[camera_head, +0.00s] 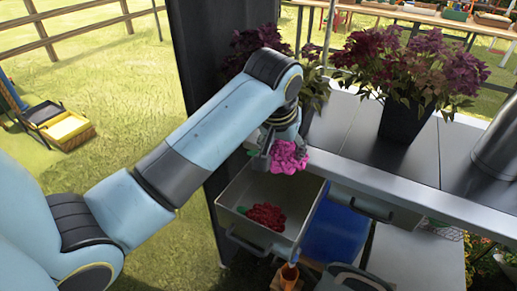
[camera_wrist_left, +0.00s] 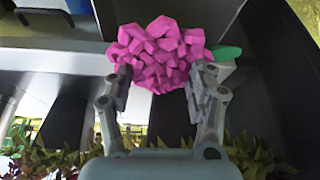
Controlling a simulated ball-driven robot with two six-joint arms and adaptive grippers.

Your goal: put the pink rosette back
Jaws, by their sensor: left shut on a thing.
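The pink rosette (camera_head: 288,156) is held in my left gripper (camera_head: 270,152), above the back part of an open drawer (camera_head: 241,187) in the head view. In the left wrist view the rosette (camera_wrist_left: 160,55) sits between the two fingers of the gripper (camera_wrist_left: 160,92), with a green leaf at its right side. The fingers are shut on it. A red rosette (camera_head: 266,216) lies inside the open drawer. My right gripper is not in view.
A dark pot with purple flowers (camera_head: 405,75) stands on the metal counter. A second drawer (camera_head: 375,207) beside the open one looks shut. A blue bin (camera_head: 335,232) and a small orange pot (camera_head: 289,276) are below. Grass lies to the left.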

